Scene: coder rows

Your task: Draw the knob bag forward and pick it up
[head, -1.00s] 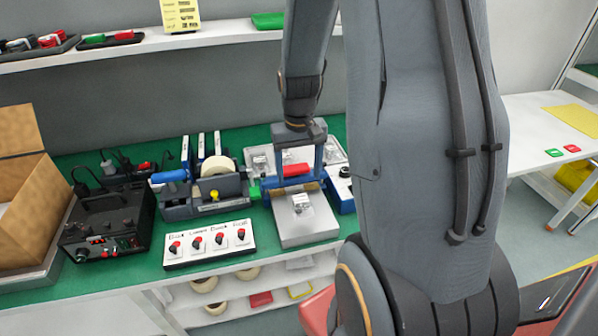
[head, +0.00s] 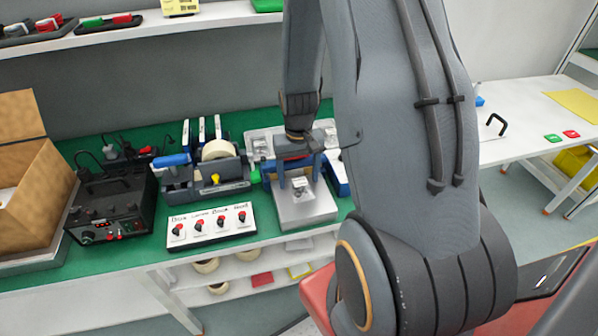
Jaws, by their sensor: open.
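The knob bag (head: 301,186), a small clear packet with pale contents, lies on the bare metal plate (head: 305,211) in front of a blue-framed press (head: 317,168). My gripper (head: 301,148) points down over the top of this press, behind the bag in the picture. It is open and apart from the bag. Its fingertips are hard to make out against the blue frame and the red bar (head: 294,157). My own arm covers the area right of the press.
A white panel with several red-capped knobs (head: 211,226) stands left of the plate. A tape dispenser (head: 218,152), a black control box (head: 108,210) and an open carton (head: 38,195) are farther left. A shelf (head: 130,38) runs above the bench.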

